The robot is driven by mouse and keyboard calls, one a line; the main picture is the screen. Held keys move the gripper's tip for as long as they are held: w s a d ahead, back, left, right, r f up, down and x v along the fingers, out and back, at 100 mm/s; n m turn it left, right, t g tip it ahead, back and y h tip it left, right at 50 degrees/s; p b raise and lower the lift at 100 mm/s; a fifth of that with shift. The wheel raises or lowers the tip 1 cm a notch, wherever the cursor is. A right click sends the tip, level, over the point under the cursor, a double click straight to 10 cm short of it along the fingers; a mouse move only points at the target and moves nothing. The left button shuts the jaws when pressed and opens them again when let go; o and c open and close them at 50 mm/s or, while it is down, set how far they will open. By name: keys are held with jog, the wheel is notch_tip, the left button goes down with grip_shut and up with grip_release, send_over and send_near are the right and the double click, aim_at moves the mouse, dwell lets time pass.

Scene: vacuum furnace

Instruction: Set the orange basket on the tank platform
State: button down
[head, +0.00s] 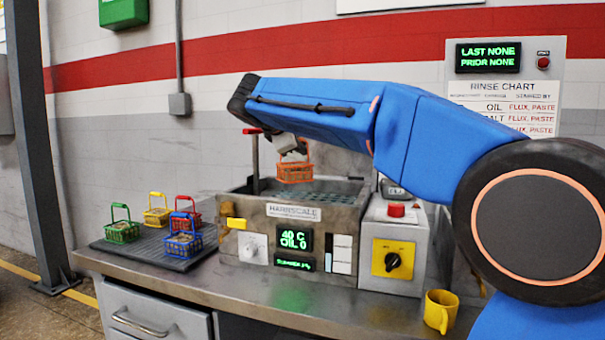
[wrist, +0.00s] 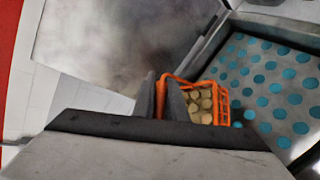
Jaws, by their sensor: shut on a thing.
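The orange basket (head: 295,172) hangs from my gripper (head: 291,150) above the open tank (head: 292,230) of the rinse machine. My gripper is shut on the basket's handle. In the wrist view the orange basket (wrist: 207,102) holds several round tan pieces and hangs just ahead of the gripper fingers (wrist: 165,98). The tank platform (wrist: 275,85) is a grey plate with blue-green holes, to the right of the basket in that view. In the head view the platform (head: 335,193) shows partly behind the tank's front wall.
Green (head: 122,228), yellow (head: 157,212), red (head: 188,210) and blue (head: 183,238) baskets stand on a dark mat (head: 150,246) left of the tank. A red-topped post (head: 254,160) rises at the tank's left. A control box (head: 393,250) stands right, with a yellow mug (head: 440,310) near the bench edge.

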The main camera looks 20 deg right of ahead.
aim_at(298, 163)
jog(key=shift+f, duration=2.8)
jog(key=shift+f, duration=0.1)
jog(key=c, duration=1.8)
grip_release()
jog(key=v, duration=1.2)
